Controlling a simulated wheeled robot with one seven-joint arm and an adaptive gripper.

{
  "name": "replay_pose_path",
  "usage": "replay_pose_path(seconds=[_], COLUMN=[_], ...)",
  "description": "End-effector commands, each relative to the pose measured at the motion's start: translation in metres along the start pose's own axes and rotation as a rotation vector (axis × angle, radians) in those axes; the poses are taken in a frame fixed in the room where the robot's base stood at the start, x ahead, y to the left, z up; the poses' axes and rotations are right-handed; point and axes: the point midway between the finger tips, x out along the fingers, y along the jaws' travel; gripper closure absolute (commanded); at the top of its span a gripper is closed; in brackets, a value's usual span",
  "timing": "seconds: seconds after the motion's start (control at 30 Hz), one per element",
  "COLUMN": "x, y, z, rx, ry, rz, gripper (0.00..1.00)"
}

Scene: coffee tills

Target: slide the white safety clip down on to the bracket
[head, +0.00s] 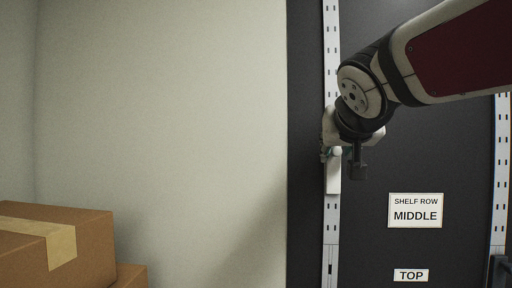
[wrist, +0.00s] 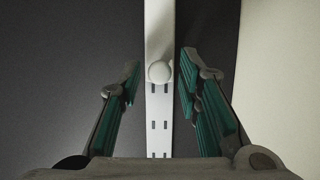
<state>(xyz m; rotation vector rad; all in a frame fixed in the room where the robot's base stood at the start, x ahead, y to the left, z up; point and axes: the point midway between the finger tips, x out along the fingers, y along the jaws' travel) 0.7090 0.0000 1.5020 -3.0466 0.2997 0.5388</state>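The white safety clip (head: 333,178) is a smooth white strip lying along the left slotted upright (head: 331,220) in the head view. In the wrist view the clip (wrist: 159,30) runs to the top edge and ends in a round white knob (wrist: 159,72). My gripper (wrist: 160,68) is open, with one teal-padded finger on each side of the knob and a gap on both sides. In the head view my gripper (head: 341,152) is at the clip's upper end, partly hidden by my wrist. I cannot make out the bracket on this upright.
Dark back panel carries a "SHELF ROW MIDDLE" sign (head: 415,210) and a "TOP" label (head: 411,275). A second slotted upright (head: 501,150) stands at the right, with a dark part (head: 499,272) low beside it. Cardboard boxes (head: 60,250) are at lower left. The pale wall between is bare.

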Motion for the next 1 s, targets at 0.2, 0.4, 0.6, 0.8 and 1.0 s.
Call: replay_pose_path(seconds=[0.2, 0.4, 0.6, 0.8, 1.0], x=[0.0, 0.0, 0.004, 0.009, 0.013], y=[0.0, -0.001, -0.001, -0.001, -0.001], z=[0.001, 0.0, 0.008, 0.021, 0.033], rx=[0.0, 0.0, 0.0, 0.001, 0.001], ry=[0.001, 0.002, 0.003, 0.001, 0.0], rz=[0.0, -0.001, -0.001, 0.0, -0.001], gripper=[1.0, 1.0, 1.0, 1.0, 1.0])
